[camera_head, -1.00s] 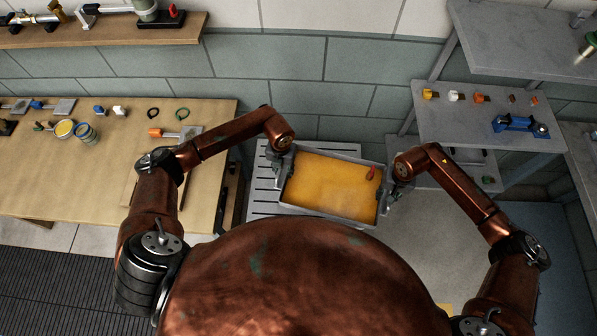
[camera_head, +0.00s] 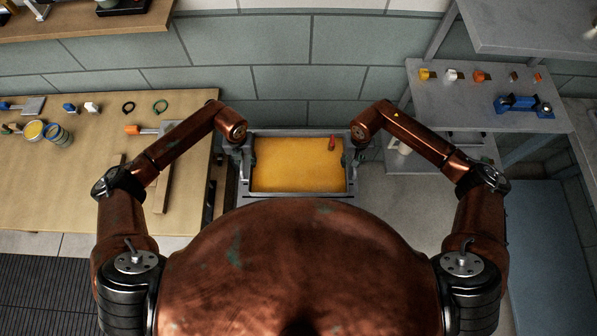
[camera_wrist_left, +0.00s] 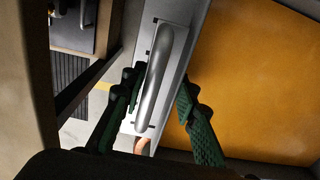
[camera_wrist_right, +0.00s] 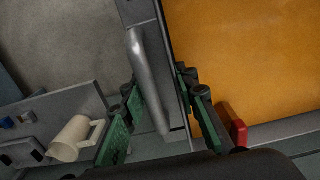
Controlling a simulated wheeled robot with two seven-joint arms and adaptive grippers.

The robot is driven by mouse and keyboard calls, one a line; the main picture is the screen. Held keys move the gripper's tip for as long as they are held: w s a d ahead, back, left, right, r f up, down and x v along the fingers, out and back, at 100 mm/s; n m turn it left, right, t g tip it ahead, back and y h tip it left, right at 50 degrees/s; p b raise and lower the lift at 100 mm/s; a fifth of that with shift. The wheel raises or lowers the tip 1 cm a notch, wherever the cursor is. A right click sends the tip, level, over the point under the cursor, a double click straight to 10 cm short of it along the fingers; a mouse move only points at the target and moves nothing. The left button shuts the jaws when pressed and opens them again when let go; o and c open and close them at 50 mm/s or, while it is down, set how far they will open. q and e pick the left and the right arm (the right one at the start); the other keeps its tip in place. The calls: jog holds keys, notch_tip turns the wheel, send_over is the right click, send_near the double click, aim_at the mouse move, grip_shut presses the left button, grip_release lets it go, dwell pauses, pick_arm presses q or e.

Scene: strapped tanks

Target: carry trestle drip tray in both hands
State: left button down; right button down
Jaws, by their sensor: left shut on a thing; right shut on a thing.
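The drip tray (camera_head: 298,172) is a grey rectangular tray with an orange-yellow inside, in the middle of the head view just beyond my body. It lies square to me, with no clear tilt. My left gripper (camera_head: 247,157) is shut on the bar handle (camera_wrist_left: 160,75) at the tray's left side. My right gripper (camera_head: 353,157) is shut on the handle (camera_wrist_right: 150,80) at its right side. In both wrist views the fingers straddle the handle and side wall. A small red object (camera_head: 332,143) is at the tray's far right corner. The tray's underside is hidden.
A wooden table (camera_head: 60,190) with small parts stands at the left. A grey shelf unit (camera_head: 440,115) with small blocks and a blue device stands at the right. A pale mug (camera_wrist_right: 72,138) shows in the right wrist view. A tiled wall (camera_head: 290,85) is behind.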

pick_arm(q)
jog(key=shift+f, duration=0.35)
pick_arm(e)
jog(key=shift+a+f, duration=0.1)
jog(key=shift+f, duration=0.25)
pick_arm(q)
jog(key=shift+r, duration=0.1)
pick_arm(e)
jog(key=shift+r, duration=0.1)
